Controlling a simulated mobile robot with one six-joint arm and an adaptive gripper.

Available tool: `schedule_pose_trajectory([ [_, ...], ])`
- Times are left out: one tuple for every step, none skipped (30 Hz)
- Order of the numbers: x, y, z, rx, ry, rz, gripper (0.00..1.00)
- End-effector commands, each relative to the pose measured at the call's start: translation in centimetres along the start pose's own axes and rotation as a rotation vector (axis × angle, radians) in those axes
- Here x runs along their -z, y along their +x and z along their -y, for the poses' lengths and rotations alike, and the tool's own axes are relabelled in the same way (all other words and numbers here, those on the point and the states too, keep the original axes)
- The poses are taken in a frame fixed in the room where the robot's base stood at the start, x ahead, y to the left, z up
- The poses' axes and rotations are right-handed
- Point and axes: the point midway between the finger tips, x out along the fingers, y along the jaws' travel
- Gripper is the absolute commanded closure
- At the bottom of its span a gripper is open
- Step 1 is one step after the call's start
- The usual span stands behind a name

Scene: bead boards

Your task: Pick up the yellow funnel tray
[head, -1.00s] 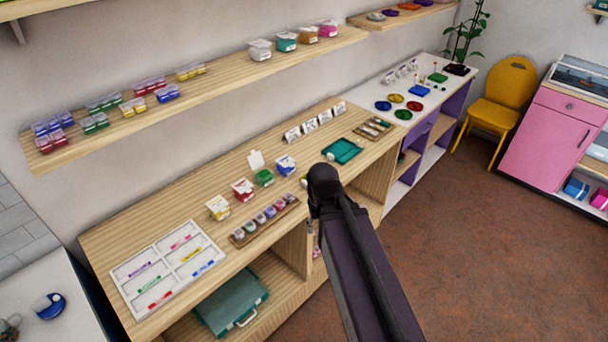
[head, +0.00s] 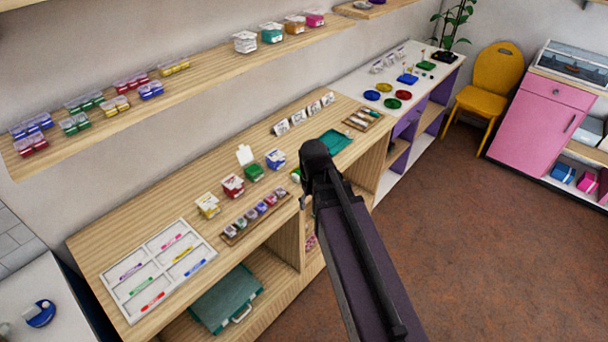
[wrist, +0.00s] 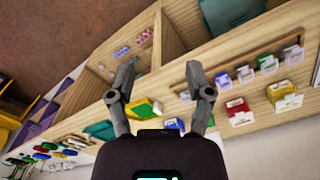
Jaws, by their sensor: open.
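A yellow piece (wrist: 140,110) with a green part beside it shows between my fingers in the wrist view, on the wooden counter near its front edge. It looks like the yellow funnel tray, but it is small and partly cut off by my gripper body. In the head view my arm hides most of that spot. My gripper (wrist: 160,66) is open and empty, its two fingers spread above the counter. I see no contact with the yellow piece. In the head view my arm's dark end hides the fingers.
Small boxes, a red one (head: 233,186) among them, and a row of jars (head: 258,215) stand left of my arm on the counter. A teal tray (head: 336,141) lies behind it. A long shelf (head: 200,83) with containers runs above. The brown floor at right is clear.

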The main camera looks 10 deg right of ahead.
Motion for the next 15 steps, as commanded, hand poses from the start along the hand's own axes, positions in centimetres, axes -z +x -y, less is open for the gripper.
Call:
schedule_pose_trajectory([
  [2.4, -0.2, -0.2, 0.000, -0.026, 0.000, 0.34],
  [3.5, -0.2, -0.2, 0.000, -0.044, 0.000, 0.34],
  [4.9, -0.3, -0.4, 0.000, -0.071, 0.000, 0.34],
  [6.1, -0.4, -0.5, 0.000, -0.092, 0.000, 0.34],
  [7.2, -0.5, -0.6, 0.000, -0.113, 0.000, 0.34],
  [8.8, -0.6, -0.7, 0.000, -0.143, 0.000, 0.34],
  [10.1, -0.6, -0.8, 0.000, -0.167, 0.000, 0.34],
  [11.3, -0.7, -0.9, 0.000, -0.190, 0.000, 0.34],
  [12.9, -0.8, -1.0, 0.000, -0.221, 0.000, 0.34],
  [14.1, -0.8, -1.1, 0.001, -0.243, 0.000, 0.34],
  [15.2, -0.9, -1.2, 0.001, -0.266, 0.000, 0.34],
  [16.7, -1.0, -1.3, 0.001, -0.296, 0.000, 0.34],
  [17.7, -1.1, -1.4, 0.001, -0.317, 0.000, 0.34],
  [18.7, -1.1, -1.5, 0.001, -0.337, -0.001, 0.34],
  [19.9, -1.2, -1.6, 0.001, -0.361, -0.001, 0.34],
])
